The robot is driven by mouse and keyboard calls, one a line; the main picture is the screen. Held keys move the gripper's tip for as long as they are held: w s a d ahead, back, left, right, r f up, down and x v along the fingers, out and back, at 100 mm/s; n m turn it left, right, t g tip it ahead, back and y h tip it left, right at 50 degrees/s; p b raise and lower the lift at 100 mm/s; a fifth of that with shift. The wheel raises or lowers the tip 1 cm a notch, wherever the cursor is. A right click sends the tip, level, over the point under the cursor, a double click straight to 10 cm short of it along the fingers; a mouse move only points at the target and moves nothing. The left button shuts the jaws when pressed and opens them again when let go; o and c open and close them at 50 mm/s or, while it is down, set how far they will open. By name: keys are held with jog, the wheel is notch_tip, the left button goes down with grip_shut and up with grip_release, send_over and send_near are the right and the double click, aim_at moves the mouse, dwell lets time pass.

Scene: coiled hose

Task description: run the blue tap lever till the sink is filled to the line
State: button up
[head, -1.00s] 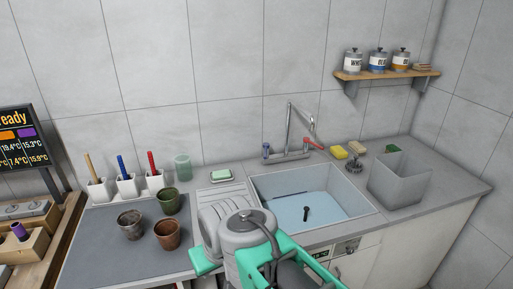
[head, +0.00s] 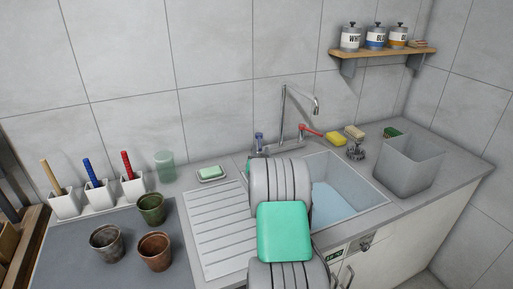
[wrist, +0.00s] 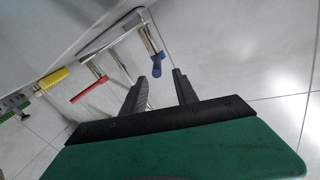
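The blue tap lever (head: 259,142) stands at the left of the chrome tap (head: 283,115) behind the sink (head: 372,190). The red lever (head: 310,130) is at the tap's right. Pale blue water (head: 331,203) covers the part of the sink floor I can see; my arm hides the rest, and I cannot make out the fill line. In the wrist view, my gripper (wrist: 160,82) has two dark fingers apart with nothing between them. The blue lever (wrist: 158,62) is just beyond the fingertips, with a visible gap.
A yellow sponge (head: 335,138) and a grey bin (head: 408,165) are right of the tap. Green soap (head: 210,172) lies left of it, behind the ribbed drainer (head: 215,225). Several pots and brush holders stand farther left. A shelf (head: 385,53) with jars hangs upper right.

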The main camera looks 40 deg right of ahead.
aim_at(260, 142)
jog(key=x, duration=0.2)
jog(key=p+x, duration=0.1)
jog(key=x, duration=0.2)
jog(key=f+x, duration=0.1)
jog(key=x, duration=0.1)
jog(key=shift+w+d, duration=0.25)
jog(key=shift+c, duration=0.4)
grip_shut()
dwell(0.8)
